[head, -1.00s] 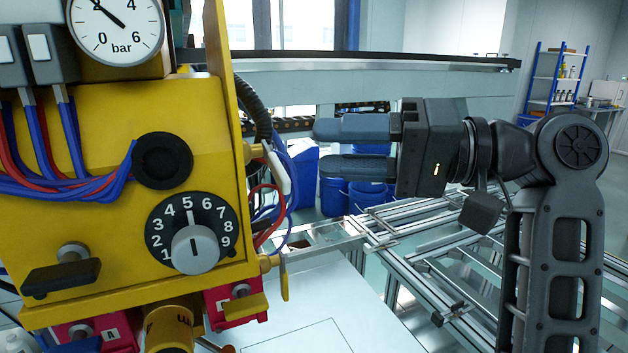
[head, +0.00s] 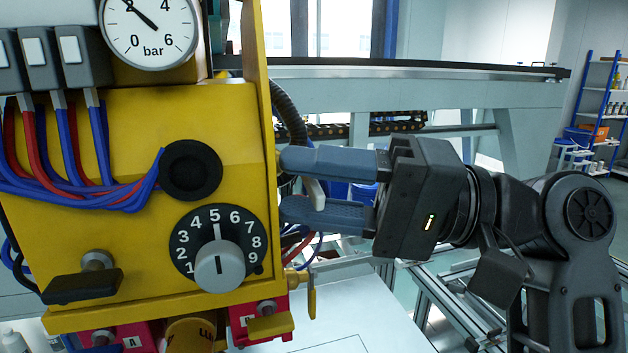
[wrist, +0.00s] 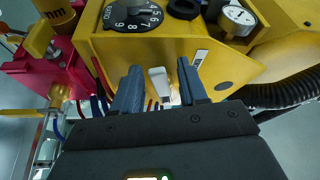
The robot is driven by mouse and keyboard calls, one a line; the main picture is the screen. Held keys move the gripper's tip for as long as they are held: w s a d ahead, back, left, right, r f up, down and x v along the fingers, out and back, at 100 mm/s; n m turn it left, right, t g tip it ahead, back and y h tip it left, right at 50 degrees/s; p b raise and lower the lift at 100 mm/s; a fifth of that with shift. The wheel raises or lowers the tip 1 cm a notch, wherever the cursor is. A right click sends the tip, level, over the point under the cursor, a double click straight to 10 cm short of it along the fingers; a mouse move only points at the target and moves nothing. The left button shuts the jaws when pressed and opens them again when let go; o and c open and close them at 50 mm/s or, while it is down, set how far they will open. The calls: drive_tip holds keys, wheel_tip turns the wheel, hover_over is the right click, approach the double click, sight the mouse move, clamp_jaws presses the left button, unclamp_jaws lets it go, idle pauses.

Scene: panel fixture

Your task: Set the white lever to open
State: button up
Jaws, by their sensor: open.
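The white lever (head: 316,192) is on the right side of the yellow panel box (head: 110,130). In the head view, part of it shows between the fingers of my gripper (head: 285,187). In the wrist view, the white lever (wrist: 159,80) stands between the two blue-grey fingers of my gripper (wrist: 159,70), with a gap on each side. My gripper is open, its fingertips close to the panel's side face. The lever's pivot and part of its lower length are hard to make out.
A black numbered dial (head: 218,248) and a pressure gauge (head: 150,30) are on the panel front. A black corrugated hose (head: 290,112) and red and blue cables run close to the gripper. A brass valve with a yellow handle (head: 311,295) sticks out below the fingers.

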clamp_jaws()
idle(0.4)
drive_tip(key=shift+r, duration=0.1)
drive_tip(key=r+m+p, duration=0.1)
drive_tip(key=p, duration=0.2)
drive_tip(key=shift+p, duration=0.35)
drive_tip(key=m+p, duration=0.1)
drive_tip(key=p, duration=0.2)
drive_tip(key=shift+r+h, duration=0.2)
drive_tip(key=shift+h, duration=0.1)
drive_tip(key=shift+m+p, duration=0.4)
drive_tip(key=shift+p, duration=0.2)
drive_tip(key=shift+f, duration=0.15)
